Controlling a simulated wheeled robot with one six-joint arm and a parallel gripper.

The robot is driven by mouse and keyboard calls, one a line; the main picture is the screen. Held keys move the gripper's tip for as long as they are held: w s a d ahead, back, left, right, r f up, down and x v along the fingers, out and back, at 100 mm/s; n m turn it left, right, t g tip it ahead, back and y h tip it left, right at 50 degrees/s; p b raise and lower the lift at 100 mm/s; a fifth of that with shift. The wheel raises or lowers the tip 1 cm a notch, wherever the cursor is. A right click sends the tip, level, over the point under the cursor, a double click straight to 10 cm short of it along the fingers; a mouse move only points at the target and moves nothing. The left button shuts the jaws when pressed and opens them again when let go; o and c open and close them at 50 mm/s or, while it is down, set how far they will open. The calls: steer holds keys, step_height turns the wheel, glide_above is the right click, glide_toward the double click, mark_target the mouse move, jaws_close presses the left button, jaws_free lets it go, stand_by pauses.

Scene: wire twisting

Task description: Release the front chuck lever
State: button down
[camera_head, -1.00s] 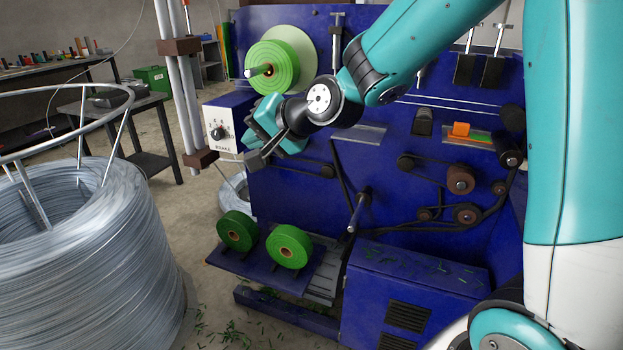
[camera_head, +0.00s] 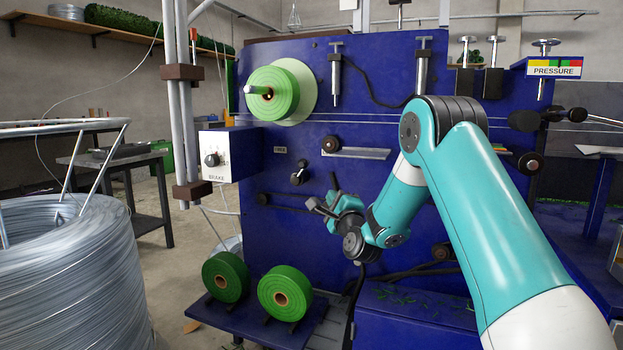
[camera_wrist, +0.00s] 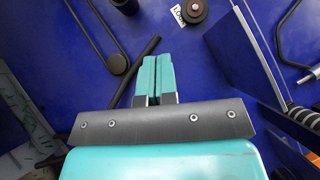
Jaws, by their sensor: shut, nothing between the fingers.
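My gripper (camera_head: 322,204) is in front of the blue machine panel (camera_head: 395,45), with its fingers shut and empty. In the wrist view the teal fingers of my gripper (camera_wrist: 157,72) lie together, pointing at the panel.
Two green tape rolls (camera_head: 226,277) (camera_head: 285,291) stand below my gripper. A larger green roll (camera_head: 272,93) is mounted higher up. A white brake box (camera_head: 215,154) juts out at left. A large wire coil (camera_head: 75,275) fills the left foreground.

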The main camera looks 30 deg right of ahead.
steer(key=a+r+p+x, duration=0.1)
steer(key=a+p+x, duration=0.2)
steer(key=x, duration=0.9)
steer(key=shift+w+d, duration=0.2)
steer(key=shift+w, duration=0.35)
steer(key=shift+a+r, duration=0.1)
steer(key=shift+r, duration=0.1)
